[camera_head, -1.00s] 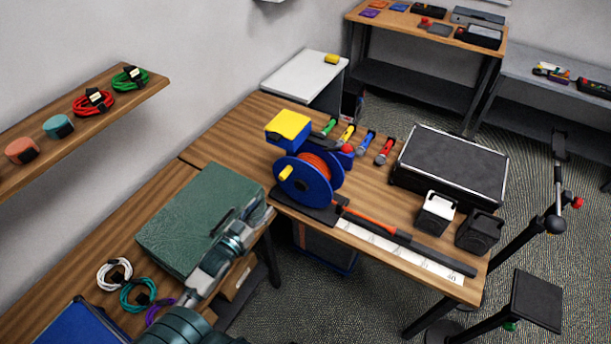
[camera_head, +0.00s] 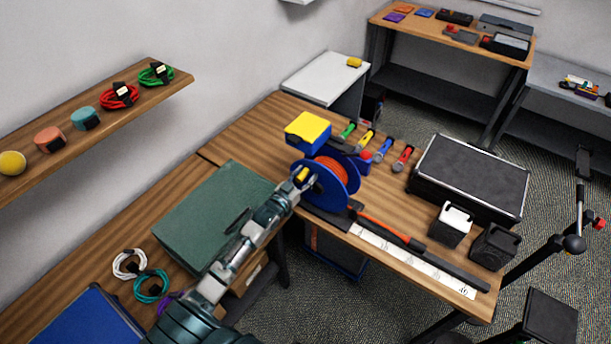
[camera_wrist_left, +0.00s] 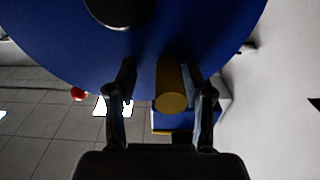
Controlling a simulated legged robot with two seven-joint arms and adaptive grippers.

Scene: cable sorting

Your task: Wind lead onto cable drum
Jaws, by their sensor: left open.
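The blue cable drum (camera_head: 341,180) with an orange-red lead (camera_head: 338,167) wound on it stands on the wooden table. Its yellow crank handle (camera_head: 302,174) sticks out towards my left gripper (camera_head: 298,183). In the left wrist view the left gripper (camera_wrist_left: 162,100) is open, with its two fingers on either side of the yellow handle (camera_wrist_left: 171,88), nearer the right finger; I cannot tell whether they touch. The drum's blue flange (camera_wrist_left: 140,50) fills the upper part there. The lead's free stretch (camera_head: 385,227) runs right from the drum along a dark guide and white ruler (camera_head: 400,256). My right gripper is not visible.
A yellow-topped blue box (camera_head: 307,130) stands behind the drum, with several coloured connectors (camera_head: 383,150) beside it. A black case (camera_head: 470,178) and two small speakers (camera_head: 452,224) stand right. A green case (camera_head: 210,215) lies left below my arm. Coiled cables (camera_head: 130,264) lie front left.

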